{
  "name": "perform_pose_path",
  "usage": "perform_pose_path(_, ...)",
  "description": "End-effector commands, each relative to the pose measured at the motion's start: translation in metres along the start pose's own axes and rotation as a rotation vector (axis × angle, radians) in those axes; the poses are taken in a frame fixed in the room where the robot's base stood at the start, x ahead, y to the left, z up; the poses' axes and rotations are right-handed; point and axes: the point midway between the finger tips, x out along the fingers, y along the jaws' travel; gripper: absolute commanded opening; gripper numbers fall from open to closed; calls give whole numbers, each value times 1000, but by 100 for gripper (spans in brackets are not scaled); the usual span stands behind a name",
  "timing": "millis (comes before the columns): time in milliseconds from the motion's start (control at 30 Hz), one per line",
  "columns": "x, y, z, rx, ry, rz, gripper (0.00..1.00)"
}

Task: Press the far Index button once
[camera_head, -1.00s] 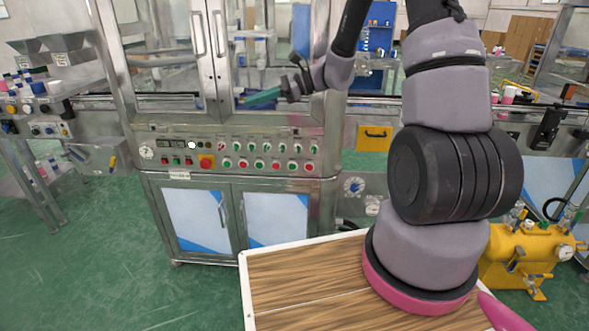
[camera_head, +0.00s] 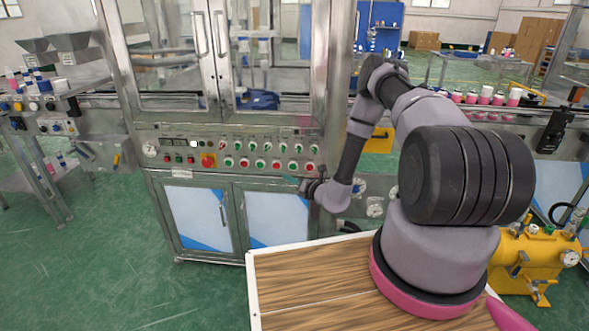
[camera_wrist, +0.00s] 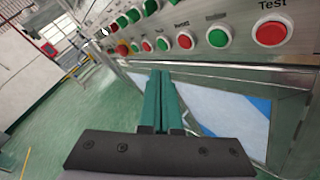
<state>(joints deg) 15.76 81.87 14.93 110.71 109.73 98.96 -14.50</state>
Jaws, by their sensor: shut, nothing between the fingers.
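The control panel (camera_head: 235,150) on the steel machine carries rows of green and red buttons. I cannot read an Index label, so I cannot tell which is the far Index button. In the wrist view a large red button (camera_wrist: 271,32) sits under the word Test, with a green button (camera_wrist: 219,37) and a smaller-looking red button (camera_wrist: 185,41) to its left. My gripper (camera_head: 290,181) is at the panel's lower right, its teal fingers pointing left. In the wrist view my gripper (camera_wrist: 160,74) is shut and empty, its tips below the button rows and apparently touching no button.
The steel cabinet doors (camera_head: 277,218) are below the panel. A larger red button on a yellow plate (camera_head: 208,161) is on the panel's left half. A wooden-topped table (camera_head: 300,285) stands in front. Yellow equipment (camera_head: 535,255) stands at the right.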

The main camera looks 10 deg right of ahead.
Motion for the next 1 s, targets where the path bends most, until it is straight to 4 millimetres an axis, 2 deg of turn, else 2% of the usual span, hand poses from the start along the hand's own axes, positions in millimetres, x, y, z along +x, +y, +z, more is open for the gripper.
perform_pose_path(67, -3, -10, -10, 23, -7, -33, 0)
perform_pose_path(200, -6, -17, -17, 38, -13, -59, 0)
perform_pose_path(533, -6, -18, -17, 38, -13, -59, 0)
perform_pose_path(733, 2, -24, -11, 35, -14, -58, 0)
perform_pose_path(1000, 28, -44, 8, 35, -15, -57, 0)
